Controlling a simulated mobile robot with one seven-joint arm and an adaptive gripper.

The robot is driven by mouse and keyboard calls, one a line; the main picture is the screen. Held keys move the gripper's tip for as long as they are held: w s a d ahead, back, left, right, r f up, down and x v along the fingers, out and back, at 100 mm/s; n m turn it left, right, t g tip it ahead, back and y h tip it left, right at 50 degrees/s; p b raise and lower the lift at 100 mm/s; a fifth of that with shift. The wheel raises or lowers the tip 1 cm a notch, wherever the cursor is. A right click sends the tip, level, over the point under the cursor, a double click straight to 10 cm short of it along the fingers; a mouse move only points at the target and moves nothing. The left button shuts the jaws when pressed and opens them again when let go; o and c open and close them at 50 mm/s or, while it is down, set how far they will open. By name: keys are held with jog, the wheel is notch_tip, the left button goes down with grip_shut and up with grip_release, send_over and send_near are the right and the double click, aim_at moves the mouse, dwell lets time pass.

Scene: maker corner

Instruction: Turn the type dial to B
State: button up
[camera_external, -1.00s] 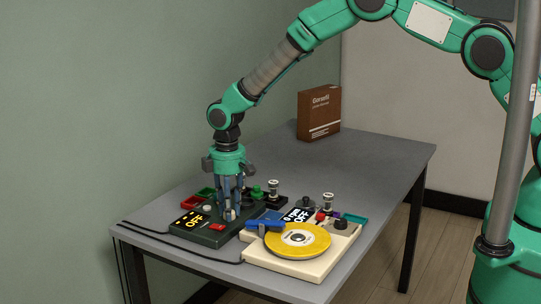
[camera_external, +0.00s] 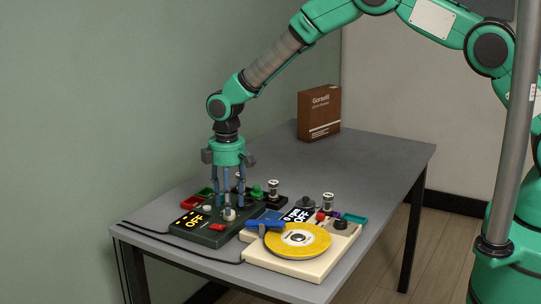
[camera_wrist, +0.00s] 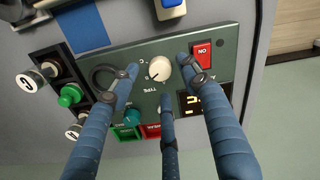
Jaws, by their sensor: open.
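The type dial (camera_wrist: 160,69) is a round cream knob on a dark green panel (camera_wrist: 222,85), with "TYPE" printed beside it. A dark mark on its face seems to point to lower left in the wrist view; the letter B is not legible. A letter C shows left of the dial. In the external view the dial (camera_external: 229,214) is below my gripper (camera_external: 229,203). My gripper's three blue fingers are spread in the wrist view (camera_wrist: 164,78), around the dial with gaps, and hold nothing. The fingers hide part of the panel.
A red ON switch (camera_wrist: 203,54) sits close to the right finger in the wrist view. A cream device with a yellow disc (camera_external: 310,240) and blue part (camera_external: 265,219) stands close by. The table's back is clear except a brown box (camera_external: 319,112).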

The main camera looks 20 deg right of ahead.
notch_tip(320, 180, up, 10)
jog(key=shift+f, duration=0.25)
jog(key=shift+w+r, duration=0.1)
dwell(0.6)
jog(key=w+d+r+m+t, duration=0.1)
jog(key=w+d+r+m, duration=0.3)
jog(key=d+r, duration=1.3)
jog(key=s+d+r+m+t+y, duration=0.1)
jog(key=d+r, duration=0.6)
jog(key=d, duration=0.2)
jog(key=s+d+r+m, duration=0.1)
jog(key=d+r+m, duration=0.1)
jog(key=d+r, duration=0.6)
jog(key=s+d+r+m+t, duration=0.1)
jog(key=s+d+r+m, duration=0.1)
jog(key=s+d, duration=0.6)
jog(key=s+d+r+m+t, duration=0.1)
jog(key=s+d+r+m, duration=0.15)
jog(key=d, duration=0.85)
jog(key=s+d+f+m, duration=0.1)
jog(key=s+d, duration=0.5)
jog(key=s, duration=0.2)
jog(key=s+d+m+t+h, duration=0.1)
jog(key=s+d+m, duration=0.1)
jog(key=s+d, duration=0.3)
jog(key=s, duration=0.4)
jog(key=shift+d+f+t, duration=0.3)
jog(key=shift+d+f, duration=0.05)
jog(key=shift+d, duration=0.05)
